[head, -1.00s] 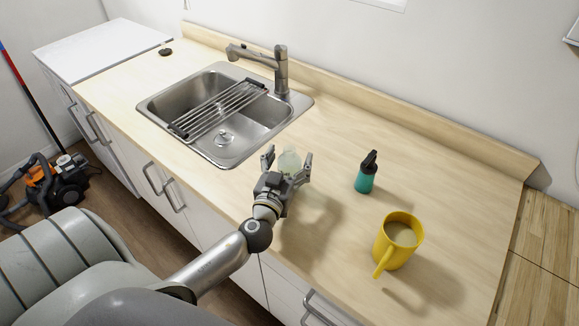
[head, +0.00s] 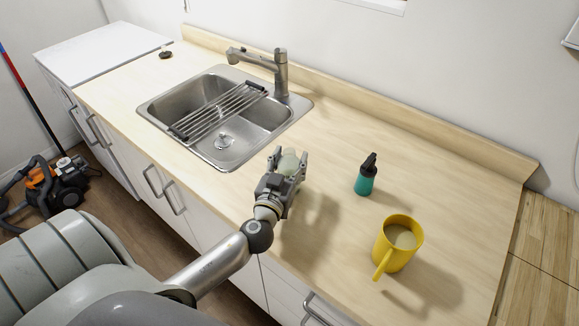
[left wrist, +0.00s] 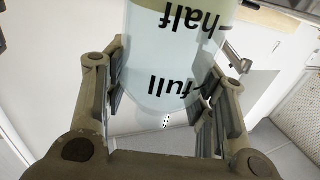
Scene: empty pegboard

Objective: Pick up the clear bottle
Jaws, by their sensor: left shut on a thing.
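The clear bottle (head: 288,162) is between the fingers of my left gripper (head: 287,163) over the counter, just right of the sink. In the left wrist view the bottle (left wrist: 172,55) is see-through with the black words "half" and "full", seen upside down. The left gripper's fingers (left wrist: 165,98) press on it from both sides, so the gripper is shut on it. In the head view the fingers hide much of the bottle, and I cannot tell whether it touches the counter. My right gripper is not in view.
A teal bottle with a black top (head: 366,175) stands to the right of the gripper. A yellow mug (head: 398,243) stands nearer the front right. The steel sink (head: 150,108) with a rack (head: 215,112) and faucet (head: 281,72) lies to the left.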

